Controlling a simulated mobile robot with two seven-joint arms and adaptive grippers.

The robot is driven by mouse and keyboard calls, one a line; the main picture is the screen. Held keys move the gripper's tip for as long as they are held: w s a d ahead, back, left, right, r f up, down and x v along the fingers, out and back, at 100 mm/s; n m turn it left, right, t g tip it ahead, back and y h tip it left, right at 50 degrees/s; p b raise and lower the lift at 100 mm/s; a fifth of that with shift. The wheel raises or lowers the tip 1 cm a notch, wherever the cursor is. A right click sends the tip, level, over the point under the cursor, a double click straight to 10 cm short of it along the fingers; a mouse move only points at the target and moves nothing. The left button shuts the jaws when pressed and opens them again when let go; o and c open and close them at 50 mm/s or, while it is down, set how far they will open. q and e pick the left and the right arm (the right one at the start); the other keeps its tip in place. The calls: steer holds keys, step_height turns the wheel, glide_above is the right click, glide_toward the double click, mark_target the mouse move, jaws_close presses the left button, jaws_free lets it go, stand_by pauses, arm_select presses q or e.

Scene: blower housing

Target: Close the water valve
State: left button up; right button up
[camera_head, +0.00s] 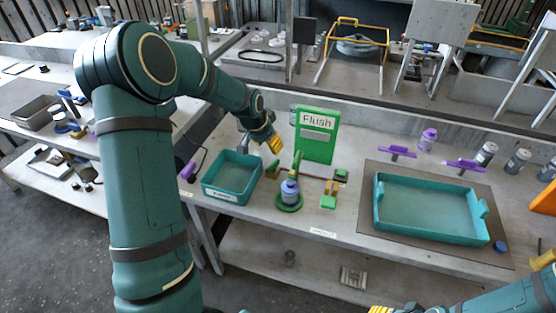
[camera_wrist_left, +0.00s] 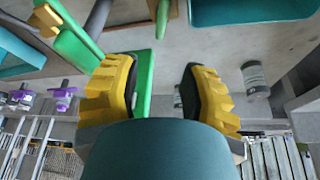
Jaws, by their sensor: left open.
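A green stand marked "Flush" (camera_head: 316,136) stands on the middle table. In front of it, a pipe carries a green upright handle (camera_head: 297,163) and a green piece (camera_head: 342,174) at its right end. I cannot tell for sure which is the water valve. My left gripper (camera_head: 272,143) is just left of the stand, above the table. In the left wrist view my left gripper (camera_wrist_left: 160,90) is open, with a green plate (camera_wrist_left: 143,80) beside its left finger. Only yellow tips of my right gripper (camera_head: 382,310) show at the bottom edge; their opening is unclear.
A teal bin (camera_head: 232,178) stands left of the pipe, and a blue bottle (camera_head: 290,190) sits on a green round base in front. A large teal tray (camera_head: 430,235) lies at right on a dark mat. Purple pieces (camera_head: 397,152) and small bottles stand behind it.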

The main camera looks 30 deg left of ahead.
mark_target(277, 159)
arm_select(q)
steer(key=b+x, duration=0.1)
steer(key=x, duration=1)
steer(key=shift+f, duration=0.15)
jaws_close()
